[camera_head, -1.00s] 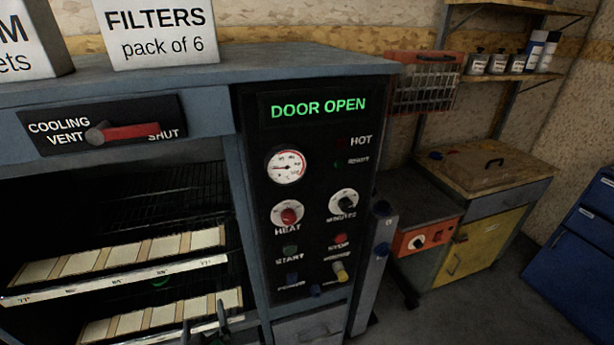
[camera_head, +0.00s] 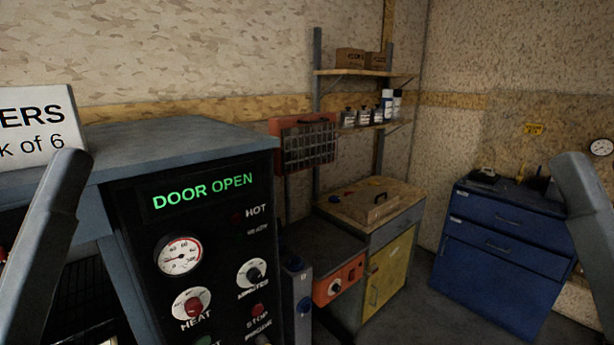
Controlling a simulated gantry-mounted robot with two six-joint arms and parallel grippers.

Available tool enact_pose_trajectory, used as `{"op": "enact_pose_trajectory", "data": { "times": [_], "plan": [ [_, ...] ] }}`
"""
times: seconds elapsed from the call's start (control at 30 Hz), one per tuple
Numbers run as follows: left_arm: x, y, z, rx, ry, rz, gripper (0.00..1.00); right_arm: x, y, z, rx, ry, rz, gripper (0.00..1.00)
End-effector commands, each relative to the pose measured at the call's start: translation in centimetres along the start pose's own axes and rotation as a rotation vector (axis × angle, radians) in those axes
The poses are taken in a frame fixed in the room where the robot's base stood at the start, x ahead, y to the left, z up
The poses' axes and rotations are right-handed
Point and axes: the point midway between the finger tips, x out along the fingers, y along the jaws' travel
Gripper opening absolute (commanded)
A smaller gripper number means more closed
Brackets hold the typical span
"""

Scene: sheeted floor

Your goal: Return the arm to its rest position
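A grey arm link of mine (camera_head: 45,235) rises at the left edge, in front of the oven. Another grey link of mine (camera_head: 588,215) rises at the right edge. Neither gripper shows, so I cannot see whether they are open, shut or holding anything. The oven control panel (camera_head: 215,225) stands at the left and its green display (camera_head: 203,191) reads DOOR OPEN. Below the display are a round gauge (camera_head: 180,256), a red-centred HEAT knob (camera_head: 192,305) and a MINUTES knob (camera_head: 252,274). Little of the oven's inside shows.
A FILTERS box (camera_head: 38,130) stands on the oven top (camera_head: 165,137). Open floor lies between the bench and cabinet.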

Motion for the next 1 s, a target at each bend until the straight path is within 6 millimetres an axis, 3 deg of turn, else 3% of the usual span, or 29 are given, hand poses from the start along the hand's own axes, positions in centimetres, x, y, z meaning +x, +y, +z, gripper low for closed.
{"op": "enact_pose_trajectory", "data": {
  "times": [0.03, 0.6, 0.8, 1.0],
  "plan": [
    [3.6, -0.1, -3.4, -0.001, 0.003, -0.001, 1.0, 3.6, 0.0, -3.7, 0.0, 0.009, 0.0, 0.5],
    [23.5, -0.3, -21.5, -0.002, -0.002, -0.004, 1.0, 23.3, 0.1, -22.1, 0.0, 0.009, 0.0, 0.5],
    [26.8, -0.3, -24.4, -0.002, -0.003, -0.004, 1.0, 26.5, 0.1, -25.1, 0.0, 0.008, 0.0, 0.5],
    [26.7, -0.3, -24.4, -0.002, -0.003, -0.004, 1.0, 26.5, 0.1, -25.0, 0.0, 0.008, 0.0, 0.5]
  ]
}}
